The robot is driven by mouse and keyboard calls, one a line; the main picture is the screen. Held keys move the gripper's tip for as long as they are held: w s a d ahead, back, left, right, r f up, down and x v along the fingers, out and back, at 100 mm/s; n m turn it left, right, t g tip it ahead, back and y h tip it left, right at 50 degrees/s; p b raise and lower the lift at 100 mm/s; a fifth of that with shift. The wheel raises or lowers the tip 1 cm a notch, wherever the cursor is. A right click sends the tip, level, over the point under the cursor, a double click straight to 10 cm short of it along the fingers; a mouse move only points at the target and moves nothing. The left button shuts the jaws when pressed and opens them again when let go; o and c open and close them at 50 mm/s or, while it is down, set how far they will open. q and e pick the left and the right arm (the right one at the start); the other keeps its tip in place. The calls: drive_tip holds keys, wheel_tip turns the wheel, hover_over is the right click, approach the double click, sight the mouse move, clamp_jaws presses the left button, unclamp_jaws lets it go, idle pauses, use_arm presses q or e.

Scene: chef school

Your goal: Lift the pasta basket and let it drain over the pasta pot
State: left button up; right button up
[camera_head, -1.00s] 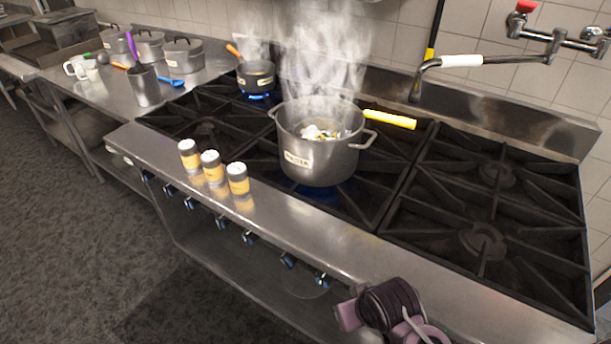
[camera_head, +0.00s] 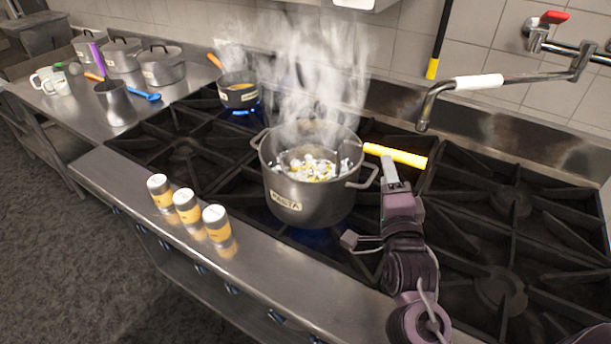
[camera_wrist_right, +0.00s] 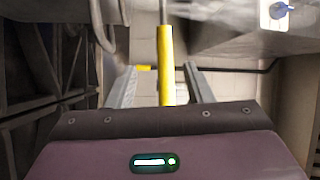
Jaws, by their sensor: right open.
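The pasta pot (camera_head: 300,203), a steel pot with a label, stands on the stove with steam rising above it. Pale and yellow pieces show inside; the basket itself is hard to make out within. A yellow handle (camera_head: 396,155) sticks out to the right over the pot's rim. My right gripper (camera_head: 390,168) is open just below and beside this handle. In the right wrist view the yellow handle (camera_wrist_right: 166,65) runs between the two open fingers (camera_wrist_right: 162,88), and the pot's side shows at the upper left. My left gripper is not in view.
Three shakers (camera_head: 188,207) stand on the stove's front ledge. A small pan (camera_head: 239,92) with an orange handle sits on a lit back burner. A faucet (camera_head: 455,88) reaches over the stove at the right. The burners on the right are empty.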

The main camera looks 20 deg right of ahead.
sight(382, 150)
drive_tip(key=w, duration=0.1)
drive_tip(key=w+r+p, duration=0.1)
drive_tip(key=w+d+p, duration=0.1)
drive_tip(key=shift+r, duration=0.35)
drive_tip(key=x, duration=0.1)
drive_tip(key=p+x, duration=0.2)
drive_tip(key=shift+w+f, duration=0.25)
drive_tip(key=shift+w, duration=0.1)
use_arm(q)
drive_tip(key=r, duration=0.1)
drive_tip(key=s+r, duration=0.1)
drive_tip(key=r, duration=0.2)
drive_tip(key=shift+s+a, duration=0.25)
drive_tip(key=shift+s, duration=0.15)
use_arm(e)
clamp_jaws()
